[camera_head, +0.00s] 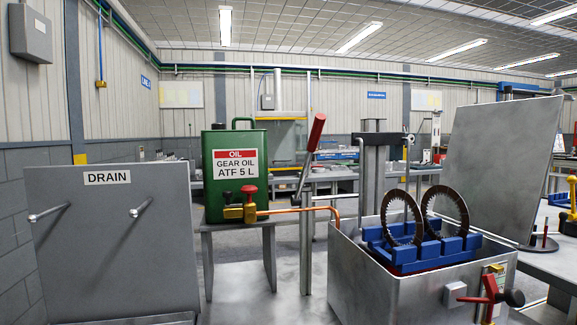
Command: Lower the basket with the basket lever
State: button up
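A blue basket (419,250) holds two dark toothed clutch rings (402,217), standing upright. It sits at the top of an open grey metal tank (400,298), with its upper part above the rim. A long lever with a red grip (316,132) slants up and to the right from a grey post (306,240) left of the tank. I take it for the basket lever. A dark upright frame (376,170) rises behind the basket. My gripper does not show in this view.
A green oil can (235,180) stands on a grey stand, with a brass valve (240,212) and copper pipe in front. A grey DRAIN panel (110,240) is at left. A red-handled valve (490,297) juts from the tank's front right. A grey panel (498,165) stands behind right.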

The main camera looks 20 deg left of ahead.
aim_at(319, 124)
jog(key=j+z, duration=0.15)
jog(key=j, duration=0.25)
jog(key=k+j+z, duration=0.15)
jog(key=j, duration=0.2)
jog(key=k+j+z, duration=0.15)
jog(key=j, duration=0.25)
jog(key=k+j+z, duration=0.1)
jog(key=j, duration=0.25)
jog(key=k+j+z, duration=0.15)
jog(key=j, duration=0.2)
jog(key=k+j+z, duration=0.15)
jog(key=j, duration=0.15)
jog(key=j+z, duration=0.3)
jog(key=j, duration=0.95)
jog(key=j+z, duration=0.3)
jog(key=j, duration=0.95)
